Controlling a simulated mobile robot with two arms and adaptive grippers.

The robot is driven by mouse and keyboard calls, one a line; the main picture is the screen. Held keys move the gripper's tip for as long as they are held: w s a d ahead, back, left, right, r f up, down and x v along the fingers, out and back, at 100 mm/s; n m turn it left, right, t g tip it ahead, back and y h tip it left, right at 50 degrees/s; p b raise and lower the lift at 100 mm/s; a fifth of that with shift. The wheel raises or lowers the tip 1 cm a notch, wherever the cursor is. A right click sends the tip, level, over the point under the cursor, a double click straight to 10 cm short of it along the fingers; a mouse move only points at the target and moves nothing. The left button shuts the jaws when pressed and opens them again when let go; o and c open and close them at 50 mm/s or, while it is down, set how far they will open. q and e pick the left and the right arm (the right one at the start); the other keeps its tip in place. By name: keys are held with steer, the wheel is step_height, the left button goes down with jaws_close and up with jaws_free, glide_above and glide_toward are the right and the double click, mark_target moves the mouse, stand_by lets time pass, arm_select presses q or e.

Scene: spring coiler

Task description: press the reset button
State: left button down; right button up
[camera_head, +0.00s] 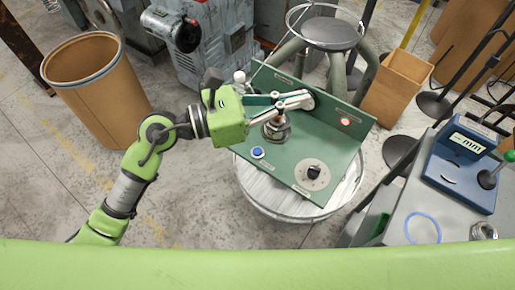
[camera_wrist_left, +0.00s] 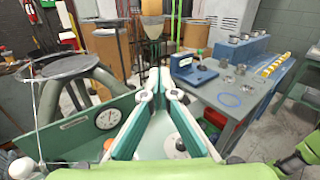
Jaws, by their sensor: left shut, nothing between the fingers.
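The green control box (camera_head: 315,170) sits on a round stool-like top. On its deck are a blue button (camera_head: 257,152), a black knob on a round dial (camera_head: 312,171) and a metal fitting (camera_head: 277,128). A red round button or lamp (camera_head: 345,121) shows on the raised back panel. None carries a label I can read. My left gripper (camera_head: 306,100) is shut and empty, above the deck near the back panel, left of the red one and apart from the blue button. Its fingers (camera_wrist_left: 160,92) hide part of the box in the wrist view. My right gripper is not in view.
A grey bench with a blue gauge device (camera_head: 461,165) and a blue ring (camera_head: 422,228) stands to the right. A stool (camera_head: 332,33) is behind the box. A brown drum (camera_head: 95,75) stands at the left. A white dial gauge (camera_wrist_left: 107,118) shows on the back panel.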

arm_select(q)
step_height(320, 180, down, 5)
steer(key=a+m+g+y, duration=0.1)
steer(key=m+y, duration=0.6)
steer(key=y, duration=0.2)
glide_above(255, 152)
step_height(255, 152, down, 5)
steer(key=shift+f, duration=0.2)
step_height(255, 152, down, 8)
steer(key=b, duration=0.5)
steer(key=shift+f+b, duration=0.3)
